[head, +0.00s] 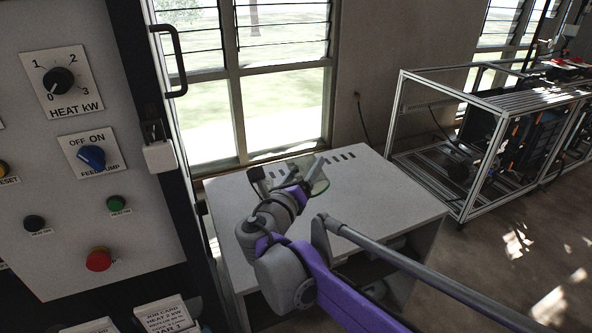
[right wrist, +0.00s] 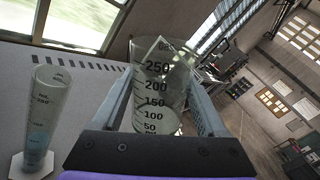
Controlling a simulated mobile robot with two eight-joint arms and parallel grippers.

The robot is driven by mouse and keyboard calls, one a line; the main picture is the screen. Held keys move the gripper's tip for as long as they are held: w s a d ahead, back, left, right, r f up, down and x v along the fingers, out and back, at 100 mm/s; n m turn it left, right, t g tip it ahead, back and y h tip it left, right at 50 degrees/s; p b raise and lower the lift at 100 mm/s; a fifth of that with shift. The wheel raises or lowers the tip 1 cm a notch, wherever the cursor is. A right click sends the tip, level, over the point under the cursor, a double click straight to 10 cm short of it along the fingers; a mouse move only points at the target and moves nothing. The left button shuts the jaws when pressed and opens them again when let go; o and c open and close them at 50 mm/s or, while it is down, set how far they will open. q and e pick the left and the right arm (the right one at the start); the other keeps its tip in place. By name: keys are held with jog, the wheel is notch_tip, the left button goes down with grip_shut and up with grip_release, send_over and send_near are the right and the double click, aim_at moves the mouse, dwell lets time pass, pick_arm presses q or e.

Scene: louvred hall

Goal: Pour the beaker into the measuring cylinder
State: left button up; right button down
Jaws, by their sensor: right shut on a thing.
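My right gripper (head: 294,178) is shut on the clear glass beaker (head: 318,180) above the grey bench top. In the right wrist view the beaker (right wrist: 153,92) sits between the two fingers, with black marks from 50 to 250 facing me. No clear liquid level shows in it, and I cannot tell its exact tilt. The measuring cylinder (right wrist: 48,110) stands upright on a pale foot on the bench, left of the gripper and apart from the beaker. Bluish liquid shows in its lower part. In the head view I cannot make the cylinder out. My left gripper is out of view.
The bench (head: 408,200) has a row of dark slots along its back edge and clear top to the right. A control panel (head: 75,190) with knobs and buttons stands close on the left. A metal frame rig (head: 475,150) stands on the floor to the right.

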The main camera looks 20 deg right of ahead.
aim_at(322, 176)
jog(key=shift+s+d+r+m, duration=0.25)
jog(key=shift+r+m, duration=0.05)
jog(key=shift+m, duration=0.1)
jog(key=shift+f, duration=0.1)
jog(key=s+d+r+m+p, duration=0.1)
jog(key=m+p, duration=0.1)
jog(key=s+d+r+m+p, duration=0.1)
jog(key=r+m+p, duration=0.1)
jog(key=shift+s+d, duration=0.1)
jog(key=shift+d, duration=0.15)
jog(key=shift+s+d+r+m+p, duration=0.1)
jog(key=shift+s+d+m+p, duration=0.15)
jog(key=shift+m+p, duration=0.4)
